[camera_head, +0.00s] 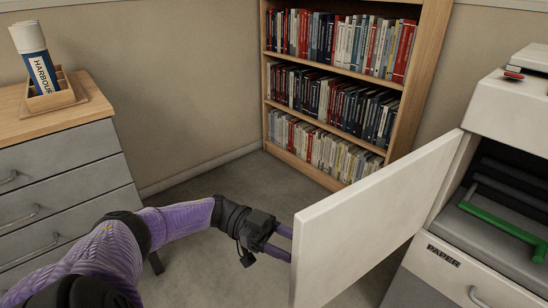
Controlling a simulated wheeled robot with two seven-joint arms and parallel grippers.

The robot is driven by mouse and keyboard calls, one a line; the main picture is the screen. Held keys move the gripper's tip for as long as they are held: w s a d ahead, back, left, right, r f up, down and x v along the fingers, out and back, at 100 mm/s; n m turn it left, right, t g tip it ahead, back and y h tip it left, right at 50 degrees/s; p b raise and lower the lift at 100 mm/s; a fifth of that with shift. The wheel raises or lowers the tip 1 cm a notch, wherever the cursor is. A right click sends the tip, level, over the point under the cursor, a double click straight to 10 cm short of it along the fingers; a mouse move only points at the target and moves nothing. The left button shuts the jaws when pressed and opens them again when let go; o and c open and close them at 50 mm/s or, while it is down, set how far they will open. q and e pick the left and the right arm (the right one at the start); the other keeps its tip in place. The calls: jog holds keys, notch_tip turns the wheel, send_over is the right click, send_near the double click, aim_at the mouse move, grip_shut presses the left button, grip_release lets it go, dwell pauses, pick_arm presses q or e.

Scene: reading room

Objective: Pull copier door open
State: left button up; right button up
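The copier (510,110) stands at the right. Its white door (370,225) is swung wide open to the left, and dark inner parts with a green bar (503,232) show in the opening. My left gripper (283,242) reaches in from the left at the door's free edge. Its fingers meet or pass behind that edge, and their tips are hidden, so I cannot tell whether they grip it. My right gripper is not in view.
A grey drawer cabinet (60,165) with a wooden top stands at the left, holding a wooden rack (52,95) with rolled paper. A bookcase (395,125) full of books stands at the back. Carpet between them is clear. A drawer marked PAPER (455,275) is below the opening.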

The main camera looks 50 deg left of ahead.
pick_arm(q)
jog(key=b+v, duration=0.2)
jog(key=v, duration=0.5)
jog(key=shift+a, duration=0.25)
jog(key=shift+s, duration=0.1)
